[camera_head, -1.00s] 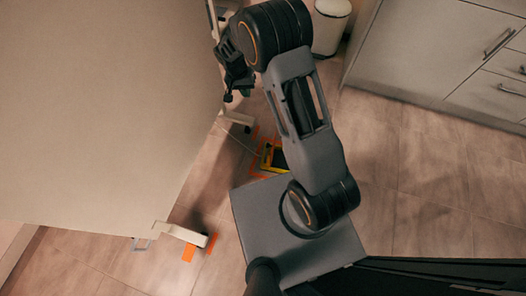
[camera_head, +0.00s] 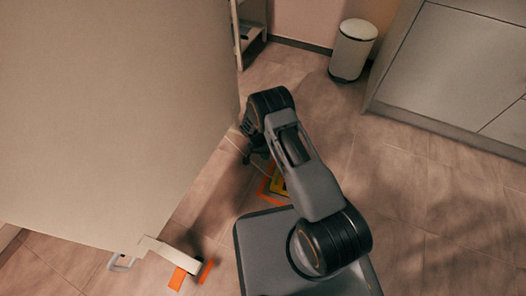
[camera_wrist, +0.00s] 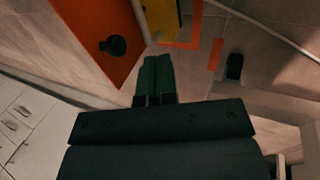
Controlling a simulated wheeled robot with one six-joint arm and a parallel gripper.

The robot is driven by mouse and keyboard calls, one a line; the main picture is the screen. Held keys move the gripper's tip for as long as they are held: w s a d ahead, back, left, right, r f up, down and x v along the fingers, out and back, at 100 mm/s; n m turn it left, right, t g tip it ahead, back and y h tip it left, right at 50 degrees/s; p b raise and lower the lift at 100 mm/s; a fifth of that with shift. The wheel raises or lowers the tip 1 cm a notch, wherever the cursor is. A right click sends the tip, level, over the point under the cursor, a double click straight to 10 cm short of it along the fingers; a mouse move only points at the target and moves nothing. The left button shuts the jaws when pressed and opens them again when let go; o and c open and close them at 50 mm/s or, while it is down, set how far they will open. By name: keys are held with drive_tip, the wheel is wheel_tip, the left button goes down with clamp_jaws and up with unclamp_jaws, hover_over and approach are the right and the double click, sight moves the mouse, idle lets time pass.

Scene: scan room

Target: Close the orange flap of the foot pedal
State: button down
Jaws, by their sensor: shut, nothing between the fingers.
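The foot pedal shows as a small yellow patch (camera_head: 278,183) on the floor in the head view, partly hidden by my arm. In the wrist view its yellow part (camera_wrist: 162,16) is at the top middle. The orange flap (camera_wrist: 98,32), with a black round knob on it, stands up open at the upper left of the wrist view. My gripper (camera_wrist: 157,70) is shut and empty, its green fingertips just right of the flap's edge; I cannot tell whether they touch. In the head view my gripper (camera_head: 255,156) is low, left of the pedal, and mostly dark.
Orange tape (camera_head: 264,192) marks the floor around the pedal. A large beige panel (camera_head: 110,110) fills the left, with a white foot (camera_head: 168,250) below it. A bin (camera_head: 352,52) and cabinets (camera_head: 450,75) stand at the back right. The floor on the right is clear.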

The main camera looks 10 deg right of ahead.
drive_tip(key=shift+s+d+f+b, duration=0.25)
drive_tip(key=shift+s+d+f, duration=0.15)
drive_tip(key=shift+d, duration=0.3)
drive_tip(key=shift+s+d+f+b, duration=0.3)
drive_tip(key=shift+s+d, duration=0.2)
drive_tip(key=shift+d, duration=0.2)
drive_tip(key=shift+s+d+f+b, duration=0.2)
drive_tip(key=shift+s+d+f, duration=0.25)
drive_tip(key=shift+d, duration=0.25)
